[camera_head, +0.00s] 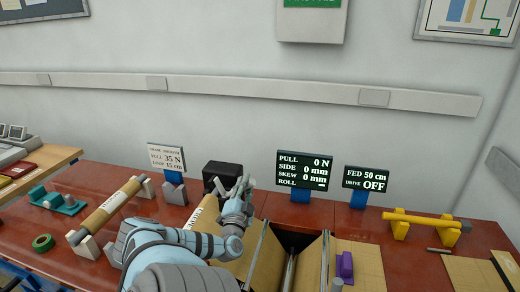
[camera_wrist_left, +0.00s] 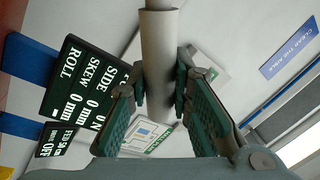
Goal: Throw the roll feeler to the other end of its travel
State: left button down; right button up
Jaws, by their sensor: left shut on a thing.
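My left gripper (camera_head: 238,190) reaches over the middle of the red bench in the head view, beside a black box. In the left wrist view its two fingers (camera_wrist_left: 160,88) are closed on either side of a pale round bar (camera_wrist_left: 157,50), which looks like the grip of the roll feeler. A thinner stem shows at the bar's top end. In the head view the gripper and arm hide most of the feeler. The dark readout panel (camera_head: 303,171) shows 0 N, 0 mm side, 0 mm skew, and a small mark beside ROLL. My right gripper is not in view.
A black box (camera_head: 222,176) stands close behind the left gripper. A paper roll (camera_head: 108,208) lies on supports at left, near a green tape ring (camera_head: 43,242). A drive panel (camera_head: 367,180) reads OFF. A yellow bar (camera_head: 420,218) on stands is at right.

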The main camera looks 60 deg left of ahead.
pick_arm(q)
jog(key=shift+f, duration=0.1)
dwell(0.3)
jog(key=c, duration=1.4)
grip_release()
jog(key=shift+w, duration=0.1)
jog(key=v, duration=0.8)
